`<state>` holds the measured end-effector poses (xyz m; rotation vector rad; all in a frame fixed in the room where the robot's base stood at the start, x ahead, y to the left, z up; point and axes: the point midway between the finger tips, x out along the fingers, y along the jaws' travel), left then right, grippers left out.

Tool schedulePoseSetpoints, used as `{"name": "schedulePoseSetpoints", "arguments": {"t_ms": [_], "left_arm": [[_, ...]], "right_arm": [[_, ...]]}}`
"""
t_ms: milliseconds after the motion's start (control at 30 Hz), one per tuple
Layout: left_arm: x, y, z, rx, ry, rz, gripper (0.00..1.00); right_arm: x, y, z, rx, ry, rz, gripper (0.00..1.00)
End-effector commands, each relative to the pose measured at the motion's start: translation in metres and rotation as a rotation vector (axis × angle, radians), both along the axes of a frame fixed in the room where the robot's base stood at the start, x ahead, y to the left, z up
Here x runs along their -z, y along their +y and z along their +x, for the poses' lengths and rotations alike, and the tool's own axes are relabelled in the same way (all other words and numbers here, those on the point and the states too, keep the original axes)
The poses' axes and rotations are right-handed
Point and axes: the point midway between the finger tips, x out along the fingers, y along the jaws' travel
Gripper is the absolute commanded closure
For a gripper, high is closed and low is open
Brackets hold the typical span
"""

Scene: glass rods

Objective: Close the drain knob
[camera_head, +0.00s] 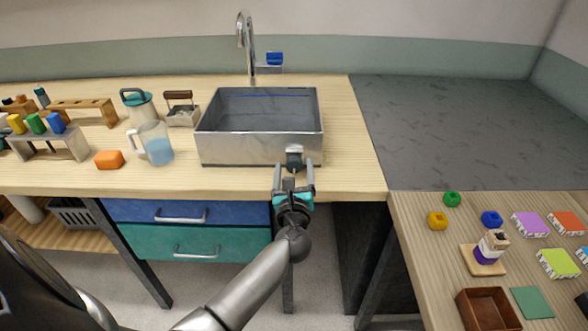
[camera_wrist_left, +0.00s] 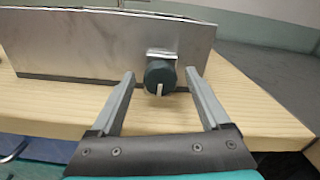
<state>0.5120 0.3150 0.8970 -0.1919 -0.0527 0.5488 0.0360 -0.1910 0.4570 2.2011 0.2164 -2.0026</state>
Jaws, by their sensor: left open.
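The drain knob (camera_head: 294,160) is a dark round knob on the front face of the metal sink basin (camera_head: 240,150), near its right end. In the left wrist view the knob (camera_wrist_left: 160,77) is dark green with a pale pointer line, which stands about upright toward its lower edge. My left gripper (camera_head: 293,170) is open in front of the knob. In the left wrist view its fingers (camera_wrist_left: 160,76) stand to either side of the knob, with gaps showing on both sides. My right gripper is not in view.
A tall faucet (camera_head: 247,45) rises behind the basin. A pitcher (camera_head: 154,145), an orange block (camera_head: 109,159) and a rack (camera_head: 50,146) stand left on the wooden counter. A dark counter (camera_head: 450,125) lies to the right. Drawers (camera_head: 190,213) sit below.

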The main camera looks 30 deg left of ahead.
Motion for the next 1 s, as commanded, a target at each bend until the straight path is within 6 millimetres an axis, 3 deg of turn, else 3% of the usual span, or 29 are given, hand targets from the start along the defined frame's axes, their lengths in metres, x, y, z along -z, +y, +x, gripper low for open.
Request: {"name": "schedulePoseSetpoints", "arguments": {"t_ms": [333, 1000], "left_arm": [[-0.0004, 0.0014, 0.0027, 0.001, 0.000, 0.000, 0.21], [-0.0003, 0.0012, 0.0024, 0.001, 0.000, 0.000, 0.96]], "right_arm": [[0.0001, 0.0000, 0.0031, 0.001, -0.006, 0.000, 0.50], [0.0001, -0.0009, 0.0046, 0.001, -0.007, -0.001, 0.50]]}}
